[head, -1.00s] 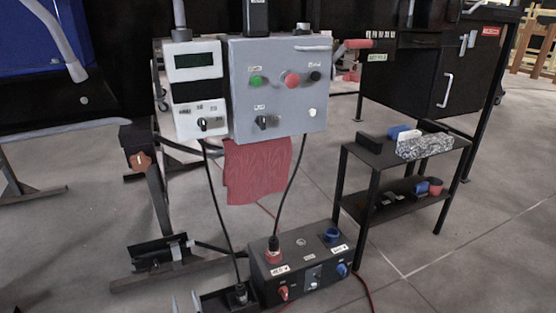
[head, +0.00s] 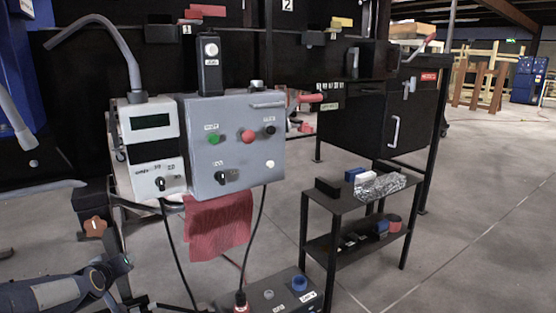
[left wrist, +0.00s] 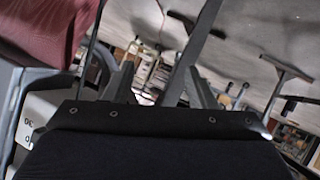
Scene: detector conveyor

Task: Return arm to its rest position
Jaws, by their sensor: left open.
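My left arm (head: 55,292) shows in the lower left of the head view, low in front of the control boxes. My left gripper (left wrist: 160,72) shows in the left wrist view with its two fingers apart and nothing held between them. The wrist view is tilted, and a red cloth (left wrist: 45,25) fills its upper left corner, close to the camera. My right gripper is not in view.
A grey control box (head: 235,165) and a white meter box (head: 152,145) stand ahead, with the red cloth (head: 218,225) and cables hanging below. A black socket box (head: 270,290) sits on the floor.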

